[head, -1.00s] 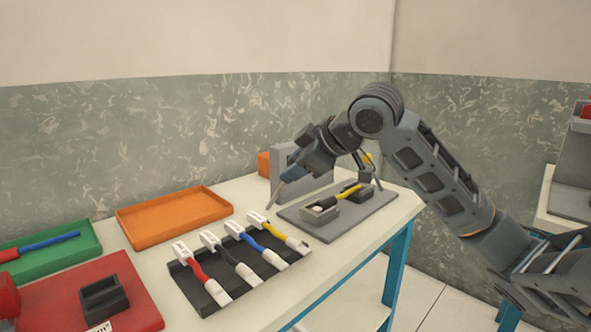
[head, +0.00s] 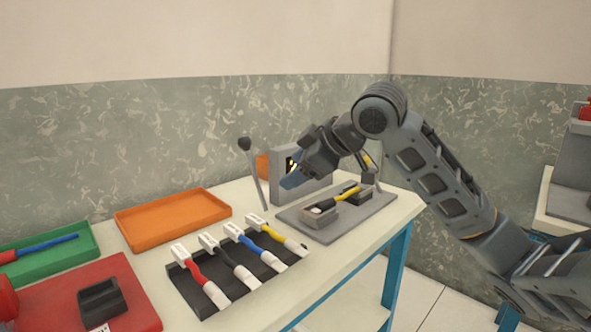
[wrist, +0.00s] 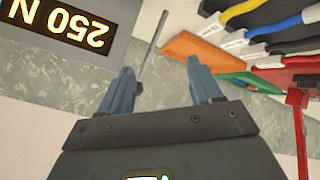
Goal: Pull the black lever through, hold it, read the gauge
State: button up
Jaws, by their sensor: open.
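The lever (head: 258,180) has a grey rod and a black knob (head: 245,143). It stands steeply at the far table edge, leaning left, and clear of my gripper (head: 292,180). My gripper is open and empty, with blue fingers, right of the lever and in front of the grey gauge box (head: 318,187). In the wrist view the gauge display (wrist: 80,25) reads 250 N, upside down in yellow digits.
A grey fixture plate (head: 353,222) holds a yellow-wired piece right of the gauge. A black rack (head: 208,308) holds several coloured cables in front. An orange tray (head: 160,238), a green tray (head: 88,243) and a red mat (head: 145,315) lie to the left.

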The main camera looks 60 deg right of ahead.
jog(key=p+v, duration=0.1)
jog(key=v, duration=0.6)
jog(key=shift+f, duration=0.1)
dwell(0.4)
